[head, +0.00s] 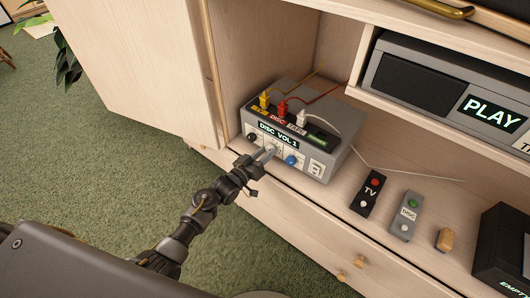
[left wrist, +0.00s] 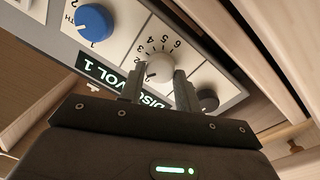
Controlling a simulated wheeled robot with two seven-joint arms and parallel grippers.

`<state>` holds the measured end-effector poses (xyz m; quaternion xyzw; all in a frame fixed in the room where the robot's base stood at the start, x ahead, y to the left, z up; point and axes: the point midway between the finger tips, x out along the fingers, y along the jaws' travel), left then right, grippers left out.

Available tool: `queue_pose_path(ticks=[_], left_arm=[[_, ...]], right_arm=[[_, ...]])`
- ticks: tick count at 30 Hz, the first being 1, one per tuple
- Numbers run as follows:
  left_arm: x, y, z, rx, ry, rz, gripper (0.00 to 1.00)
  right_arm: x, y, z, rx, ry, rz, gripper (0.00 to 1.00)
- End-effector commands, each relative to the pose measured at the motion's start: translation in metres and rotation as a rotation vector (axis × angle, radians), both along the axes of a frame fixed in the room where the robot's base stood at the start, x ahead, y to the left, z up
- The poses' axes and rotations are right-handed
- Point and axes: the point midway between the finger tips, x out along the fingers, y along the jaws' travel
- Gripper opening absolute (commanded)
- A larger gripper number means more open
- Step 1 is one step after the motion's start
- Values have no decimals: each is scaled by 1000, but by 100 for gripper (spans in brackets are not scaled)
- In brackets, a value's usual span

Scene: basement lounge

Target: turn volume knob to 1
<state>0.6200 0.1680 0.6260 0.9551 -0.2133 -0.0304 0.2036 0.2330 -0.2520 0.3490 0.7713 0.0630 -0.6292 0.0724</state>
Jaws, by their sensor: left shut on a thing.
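The grey switch box (head: 312,158) stands on the cabinet shelf, and its lit display (head: 278,136) reads "DISC VOL 1". In the left wrist view the white volume knob (left wrist: 160,68) sits in the middle of a numbered dial. A blue knob (left wrist: 95,22) and a dark knob (left wrist: 207,99) flank it. My left gripper (head: 266,155) reaches the front of the box. In the left wrist view its fingers (left wrist: 160,85) are shut on the white knob, one on each side. The fingers hide part of the display there. My right gripper is not in view.
Yellow, red and white plugs (head: 282,107) stand on top of the box with cables behind. A TV remote (head: 371,192), a grey remote (head: 406,215) and a wooden piece (head: 446,240) lie to the right. A player (head: 440,90) showing "PLAY" sits on the upper shelf. Drawers are below.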

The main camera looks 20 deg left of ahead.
Motion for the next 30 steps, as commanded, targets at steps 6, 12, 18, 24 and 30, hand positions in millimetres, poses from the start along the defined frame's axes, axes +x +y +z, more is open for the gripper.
queue_pose_path(ticks=[6,12,18,24,30], left_arm=[[-1,-1,-1,-38,17,-3,10],[-1,-1,-1,-43,19,-3,10],[-1,-1,-1,-42,19,-3,34],[0,-1,-1,-41,18,-2,55],[0,0,0,-42,17,-1,55]], right_arm=[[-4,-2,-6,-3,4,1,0],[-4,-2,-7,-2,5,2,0],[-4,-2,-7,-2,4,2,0],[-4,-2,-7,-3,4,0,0],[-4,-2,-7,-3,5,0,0]])
